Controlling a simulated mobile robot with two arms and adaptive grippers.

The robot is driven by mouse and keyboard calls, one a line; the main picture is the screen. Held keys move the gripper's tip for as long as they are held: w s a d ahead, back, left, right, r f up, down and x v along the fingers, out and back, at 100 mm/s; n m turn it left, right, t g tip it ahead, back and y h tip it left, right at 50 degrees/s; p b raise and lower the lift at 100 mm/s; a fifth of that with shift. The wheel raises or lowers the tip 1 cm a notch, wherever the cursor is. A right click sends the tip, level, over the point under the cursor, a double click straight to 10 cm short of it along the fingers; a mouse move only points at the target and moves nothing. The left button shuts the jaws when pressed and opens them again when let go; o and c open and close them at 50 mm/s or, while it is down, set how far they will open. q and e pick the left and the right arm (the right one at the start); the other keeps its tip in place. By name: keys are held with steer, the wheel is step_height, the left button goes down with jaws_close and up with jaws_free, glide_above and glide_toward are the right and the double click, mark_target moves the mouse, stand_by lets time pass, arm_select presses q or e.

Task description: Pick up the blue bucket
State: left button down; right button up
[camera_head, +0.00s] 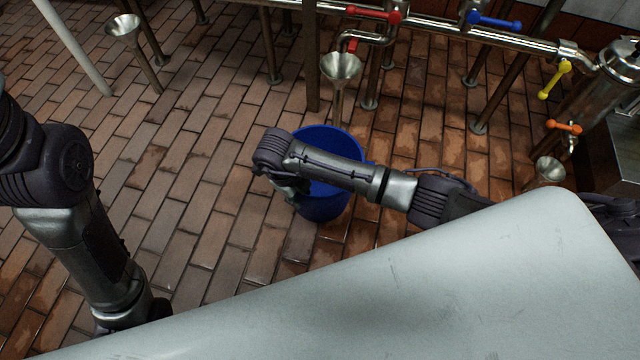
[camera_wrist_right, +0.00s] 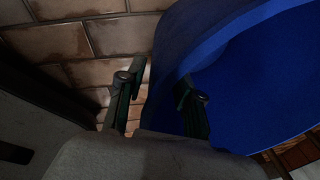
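The blue bucket (camera_head: 333,141) stands on the tiled floor under a metal funnel in the head view. My right forearm crosses in front of it and hides its middle. My right gripper (camera_head: 288,186) points down at the bucket's left side, largely hidden by its own wrist. In the right wrist view, the two fingers (camera_wrist_right: 158,95) are apart. One is over the floor tiles and the other is in front of the blue bucket (camera_wrist_right: 255,75), with the bucket's edge between them. I cannot tell whether either finger touches it. My left arm is at the left, its gripper out of view.
The funnel (camera_head: 341,68) hangs close above the bucket's far rim. Pipes with a red valve handle (camera_head: 387,15) and a blue one (camera_head: 495,21) run along the back, with support legs on the floor. Another funnel (camera_head: 124,27) stands back left. The tiled floor (camera_head: 200,200) left of the bucket is clear.

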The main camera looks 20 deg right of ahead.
jaws_close()
steer(key=shift+r, duration=0.2)
stand_by(0.5)
